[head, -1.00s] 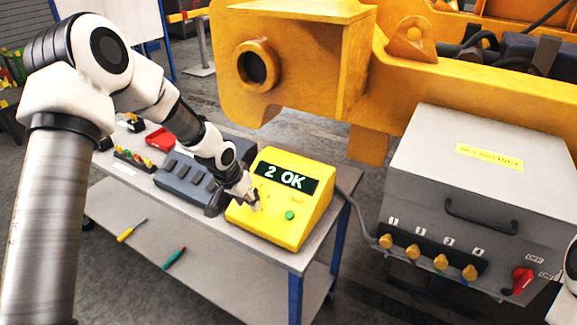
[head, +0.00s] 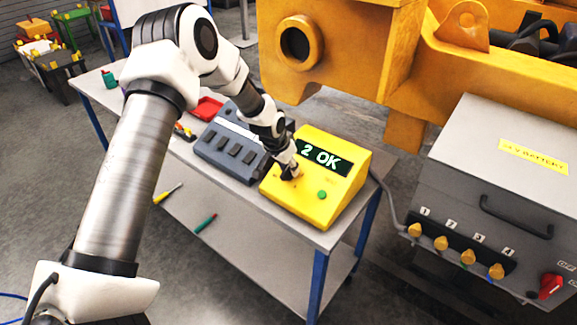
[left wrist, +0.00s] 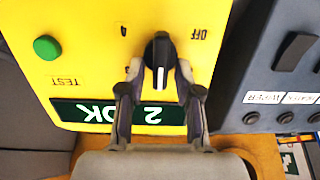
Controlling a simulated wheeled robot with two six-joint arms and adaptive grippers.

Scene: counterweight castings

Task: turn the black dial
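The black dial (left wrist: 160,50) is on the face of a yellow tester box (head: 338,192). In the left wrist view its white line runs up and down the picture, on the half nearer the display. The "OFF" label is up and right of it. The green-lettered display (head: 325,157) reads "2 OK". My left gripper (head: 290,172) is at the dial, which it hides in the head view. In the left wrist view its fingertips (left wrist: 159,70) stand on both sides of the dial, with a thin gap on the left; contact on the right is unclear. My right gripper is out of view.
A green button (left wrist: 47,47) marked "TEST" is on the same face. A dark switch box (head: 230,150) stands close beside the tester. A grey battery box (head: 505,185) with several yellow knobs is at the right. The yellow machine frame (head: 350,45) is behind the bench.

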